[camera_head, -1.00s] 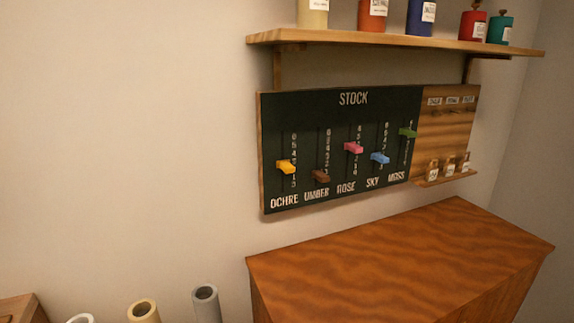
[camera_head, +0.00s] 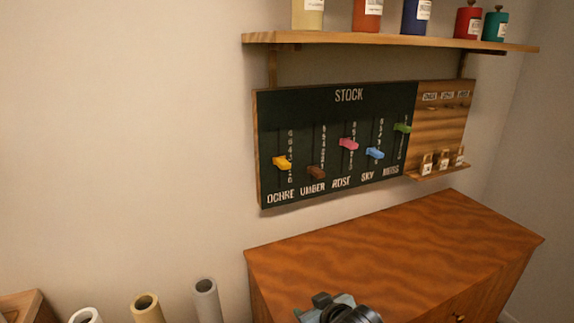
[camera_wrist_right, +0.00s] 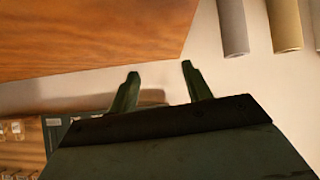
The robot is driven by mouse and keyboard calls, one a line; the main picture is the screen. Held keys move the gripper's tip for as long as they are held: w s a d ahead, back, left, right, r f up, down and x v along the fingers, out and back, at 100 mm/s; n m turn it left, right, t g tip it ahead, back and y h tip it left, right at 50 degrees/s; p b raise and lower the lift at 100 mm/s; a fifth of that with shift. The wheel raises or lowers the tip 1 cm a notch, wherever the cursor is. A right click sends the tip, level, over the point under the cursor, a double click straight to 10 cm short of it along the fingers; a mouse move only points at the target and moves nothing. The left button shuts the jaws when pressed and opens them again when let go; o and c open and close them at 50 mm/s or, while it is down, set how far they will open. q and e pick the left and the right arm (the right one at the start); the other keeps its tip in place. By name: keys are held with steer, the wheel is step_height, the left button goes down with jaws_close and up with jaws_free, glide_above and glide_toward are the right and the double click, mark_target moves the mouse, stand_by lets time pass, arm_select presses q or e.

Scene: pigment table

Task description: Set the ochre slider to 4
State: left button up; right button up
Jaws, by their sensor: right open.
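The dark STOCK board (camera_head: 300,100) hangs on the wall with several vertical slots and coloured sliders. The yellow ochre slider (camera_head: 282,162) is in the leftmost slot, in the lower half of its scale; the exact digit is too small to read. My right gripper (camera_wrist_right: 160,70) is open and empty in the right wrist view, its two fingers apart. In the head view only part of the right arm's end shows at the bottom edge, in front of the cabinet and well below the board. My left gripper is not in view.
The wooden cabinet (camera_head: 390,245) stands below the board. A shelf (camera_head: 400,42) with several jars is above it. Brown umber (camera_head: 316,172), pink rose (camera_head: 348,143), blue sky (camera_head: 375,152) and green moss (camera_head: 402,127) sliders are alongside. Rolled tubes (camera_head: 207,300) stand at lower left.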

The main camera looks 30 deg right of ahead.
steer(key=w+d+r+t, duration=0.35)
steer(key=w+r, duration=0.45)
steer(key=r, duration=0.3)
steer(key=m+t, duration=0.1)
steer(key=t, duration=0.3)
glide_toward(287, 165)
steer(key=w, duration=0.9)
steer(key=shift+w+d+p, duration=0.1)
steer(key=shift+w+p, duration=0.3)
steer(key=shift+c, duration=0.3)
jaws_close()
